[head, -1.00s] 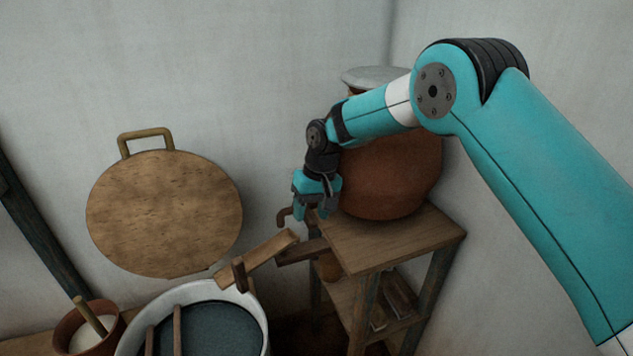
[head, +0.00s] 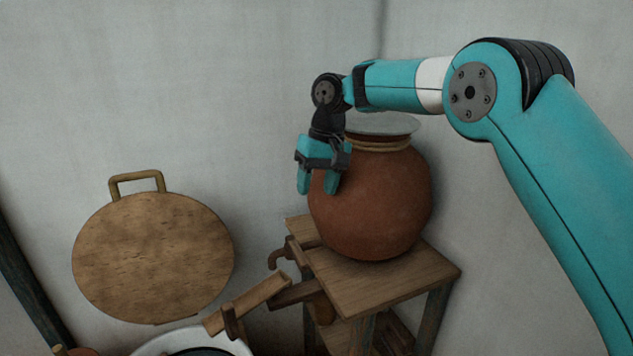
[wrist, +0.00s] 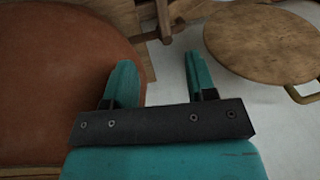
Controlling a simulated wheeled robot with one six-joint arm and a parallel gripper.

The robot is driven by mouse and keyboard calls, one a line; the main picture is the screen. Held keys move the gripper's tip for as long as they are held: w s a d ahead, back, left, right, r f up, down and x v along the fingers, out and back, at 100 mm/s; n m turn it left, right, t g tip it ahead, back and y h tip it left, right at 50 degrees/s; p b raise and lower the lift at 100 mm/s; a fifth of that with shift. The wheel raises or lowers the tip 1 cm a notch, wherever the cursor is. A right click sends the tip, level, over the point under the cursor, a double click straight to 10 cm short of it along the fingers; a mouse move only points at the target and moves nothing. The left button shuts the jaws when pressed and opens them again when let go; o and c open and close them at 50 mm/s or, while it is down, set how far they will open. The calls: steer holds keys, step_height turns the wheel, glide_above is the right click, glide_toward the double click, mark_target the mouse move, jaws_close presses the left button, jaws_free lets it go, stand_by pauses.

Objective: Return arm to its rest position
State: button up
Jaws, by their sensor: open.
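My gripper (head: 318,188) is open and empty, with its fingers pointing down. In the head view it hangs in front of the left side of a large brown clay pot (head: 375,205), and I cannot tell the exact gap between them. In the wrist view both teal fingers (wrist: 157,85) are apart with nothing between them. The clay pot (wrist: 60,85) fills the left of that view. My arm reaches in from the right, bent at the elbow.
The pot, with a pale lid (head: 385,124), stands on a wooden stand (head: 385,282). A round wooden board (head: 152,258) with a handle is against the wall at left. A white-rimmed basin (head: 180,338) and a wooden bar (head: 250,303) are below. The upper left is clear.

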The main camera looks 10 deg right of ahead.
steer(key=s+d+r+n+y, duration=0.1)
steer(key=s+d+r, duration=0.15)
steer(key=s, duration=0.95)
steer(key=s+d+r+n+y, duration=0.1)
steer(key=s+d+r+n, duration=0.15)
steer(key=s, duration=1.05)
steer(key=s+d+f, duration=0.2)
steer(key=s+f, duration=0.1)
steer(key=s, duration=0.8)
steer(key=shift+f+t, duration=0.15)
steer(key=shift+t, duration=0.15)
steer(key=shift+d, duration=0.15)
